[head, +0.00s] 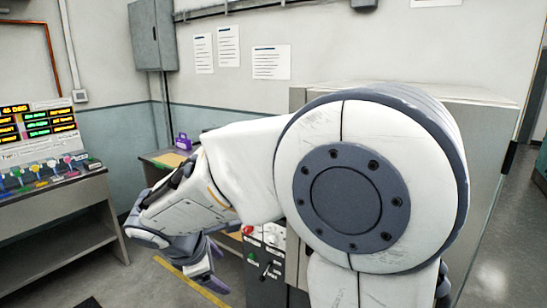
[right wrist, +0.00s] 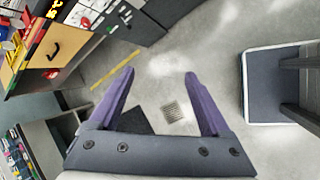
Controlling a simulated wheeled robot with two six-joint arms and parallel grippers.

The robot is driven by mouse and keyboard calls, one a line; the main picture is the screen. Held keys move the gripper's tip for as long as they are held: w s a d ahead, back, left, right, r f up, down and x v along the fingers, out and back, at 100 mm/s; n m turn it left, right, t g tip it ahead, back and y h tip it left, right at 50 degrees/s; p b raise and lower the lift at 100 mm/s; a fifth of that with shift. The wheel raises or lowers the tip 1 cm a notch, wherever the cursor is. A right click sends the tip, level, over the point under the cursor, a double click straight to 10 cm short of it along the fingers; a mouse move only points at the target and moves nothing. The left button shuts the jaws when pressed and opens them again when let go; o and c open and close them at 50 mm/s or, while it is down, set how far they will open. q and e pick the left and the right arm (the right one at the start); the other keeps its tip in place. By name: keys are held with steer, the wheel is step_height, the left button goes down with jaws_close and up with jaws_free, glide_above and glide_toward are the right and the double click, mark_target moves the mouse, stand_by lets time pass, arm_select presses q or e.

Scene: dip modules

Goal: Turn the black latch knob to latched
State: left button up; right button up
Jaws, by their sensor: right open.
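My right gripper (head: 208,272) hangs low at the left of my bent right arm in the head view. In the right wrist view its two purple fingers (right wrist: 160,74) are spread wide with nothing between them, over grey floor. A dark control panel (head: 257,290) with a red part and small switches shows just right of the gripper in the head view, partly hidden by my arm. The panel (right wrist: 104,26) is also at the top left of the right wrist view. I cannot clearly pick out the black latch knob or its setting. My left gripper is not in view.
A console (head: 40,145) with lit displays and coloured levers stands on a bench at the left. A wooden drawer front (right wrist: 48,56) with a black handle is near the panel. A grey cabinet (head: 480,150) stands behind my arm. Open floor lies below the gripper.

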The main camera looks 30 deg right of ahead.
steer(key=w+d+r+n+t+h, duration=0.1)
steer(key=w+d+r+n+h, duration=0.2)
steer(key=w+d, duration=0.5)
steer(key=w+d+r+n+t+h, duration=0.1)
steer(key=w+d+r+n+h, duration=0.3)
steer(key=w+d, duration=0.4)
steer(key=w+d+r+n+t+h, duration=0.1)
steer(key=w+d+r+n+h, duration=0.2)
steer(key=w+d, duration=0.5)
steer(key=shift+w+d+r+t+h+b, duration=0.1)
steer(key=shift+d+r+h, duration=0.2)
steer(key=shift+d, duration=1.5)
steer(key=shift+d+r+t+h+b, duration=0.15)
steer(key=shift+d+r, duration=0.25)
steer(key=shift+d, duration=1.45)
steer(key=shift+w+d+r+t+h+b, duration=0.1)
steer(key=shift+d+r+h, duration=0.2)
steer(key=shift+d, duration=1.5)
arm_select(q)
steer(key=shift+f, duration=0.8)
arm_select(e)
steer(key=shift+w+d, duration=0.1)
steer(key=shift+d, duration=0.2)
jaws_close()
